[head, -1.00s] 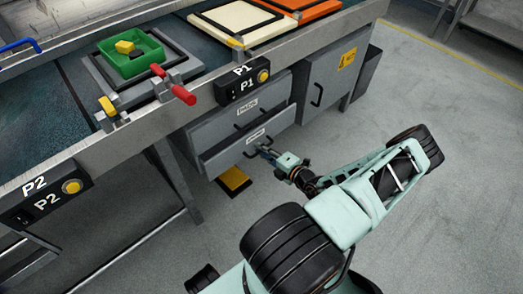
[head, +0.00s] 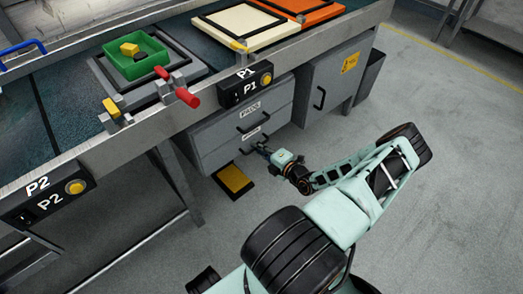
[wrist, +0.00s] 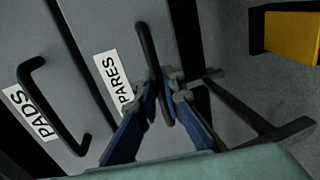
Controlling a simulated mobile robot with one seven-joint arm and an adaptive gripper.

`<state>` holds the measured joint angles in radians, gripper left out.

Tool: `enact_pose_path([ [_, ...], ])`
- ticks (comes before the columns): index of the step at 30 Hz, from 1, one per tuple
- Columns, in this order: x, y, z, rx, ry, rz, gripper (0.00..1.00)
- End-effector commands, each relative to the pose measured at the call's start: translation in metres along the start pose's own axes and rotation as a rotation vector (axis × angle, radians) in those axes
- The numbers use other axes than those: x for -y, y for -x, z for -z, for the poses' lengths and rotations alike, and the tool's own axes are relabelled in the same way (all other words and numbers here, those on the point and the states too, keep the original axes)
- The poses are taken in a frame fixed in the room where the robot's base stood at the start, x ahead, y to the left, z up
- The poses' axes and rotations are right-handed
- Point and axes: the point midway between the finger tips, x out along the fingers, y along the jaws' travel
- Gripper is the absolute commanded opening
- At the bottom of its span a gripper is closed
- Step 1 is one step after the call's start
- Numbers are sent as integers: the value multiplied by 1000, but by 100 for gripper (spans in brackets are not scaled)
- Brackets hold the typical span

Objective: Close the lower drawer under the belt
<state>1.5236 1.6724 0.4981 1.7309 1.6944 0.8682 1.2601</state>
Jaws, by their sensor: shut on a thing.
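The lower drawer (head: 219,156) is a grey front under the belt. Its label, partly covered, reads "PARES" in the wrist view (wrist: 119,83). Its front looks flush or nearly flush with the upper drawer; a small gap cannot be ruled out. Its dark bar handle (wrist: 146,46) runs between my fingers in the wrist view. My gripper (wrist: 166,88) is shut on this handle, and in the head view my gripper (head: 263,148) sits against the drawer front. The fingers hide part of the handle.
The upper drawer (head: 220,126), labelled "PADS", is shut above. A grey cabinet (head: 335,85) stands to the right. A yellow-topped pedal or block (head: 233,178) lies on the floor below. A table leg (head: 176,185) is at left. Open floor (head: 450,200) lies to the right.

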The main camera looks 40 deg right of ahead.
Motion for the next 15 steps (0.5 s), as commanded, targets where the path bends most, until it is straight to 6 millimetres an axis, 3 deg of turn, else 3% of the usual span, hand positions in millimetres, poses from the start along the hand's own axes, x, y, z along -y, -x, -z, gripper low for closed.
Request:
enact_pose_path([
  [6, -3, -3, 0, 1, 0, -6, 0],
  [7, -3, -3, 0, 1, 0, -7, 10],
  [8, -3, -3, 0, 1, 0, -6, 14],
  [15, -2, -2, 0, 1, 0, -5, 15],
])
